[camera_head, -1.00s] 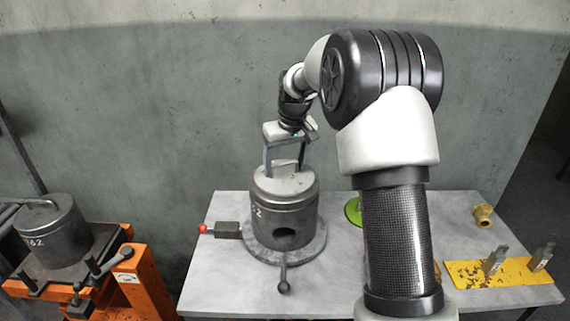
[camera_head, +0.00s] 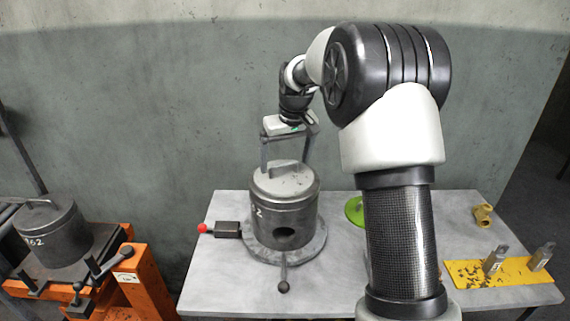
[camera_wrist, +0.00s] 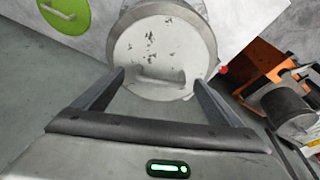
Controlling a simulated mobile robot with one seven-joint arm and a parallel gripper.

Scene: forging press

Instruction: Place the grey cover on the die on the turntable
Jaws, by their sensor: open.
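The grey cover (camera_head: 284,182) sits flat on top of the die (camera_head: 284,224), a dark cylinder with a round hole low in its front. The die stands on the round turntable (camera_head: 262,250) on the table. In the wrist view the cover (camera_wrist: 160,48) shows as a pale worn disc with a raised handle. My gripper (camera_head: 285,164) is open above the cover, its fingers pointing down on either side of the handle and clear of it. It also shows in the wrist view (camera_wrist: 158,80), with nothing between its fingers.
A red-knobbed lever (camera_head: 220,229) lies left of the turntable. A green disc (camera_head: 354,211), a brass fitting (camera_head: 483,215) and a yellow plate (camera_head: 490,273) are on the right. An orange stand (camera_head: 140,282) with another dark cylinder (camera_head: 52,236) is at left.

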